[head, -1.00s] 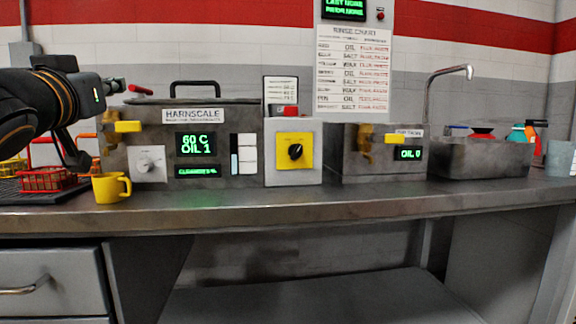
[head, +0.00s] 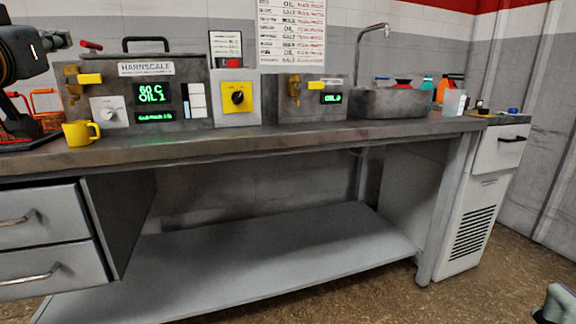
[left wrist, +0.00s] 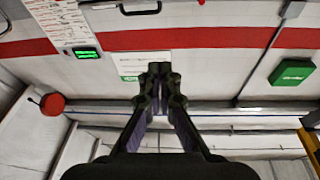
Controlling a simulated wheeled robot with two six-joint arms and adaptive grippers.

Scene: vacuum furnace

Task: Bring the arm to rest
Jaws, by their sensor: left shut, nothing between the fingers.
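My left gripper (left wrist: 160,78) shows in the left wrist view with its two dark fingers together and nothing between them. It points toward a wall with a red stripe and hung signs. In the head view, part of my left arm (head: 18,52) comes in at the left edge, in front of the wall and above the left end of the bench; the fingers (head: 12,112) show only partly there, near the red wire baskets.
The steel bench (head: 300,139) carries a yellow mug (head: 77,134), the Harnscale bath (head: 125,98), a yellow-faced switch box (head: 237,97), a smaller bath (head: 305,98) and a sink (head: 398,103). Red baskets (head: 45,104) stand at the left. Floor shows at the right.

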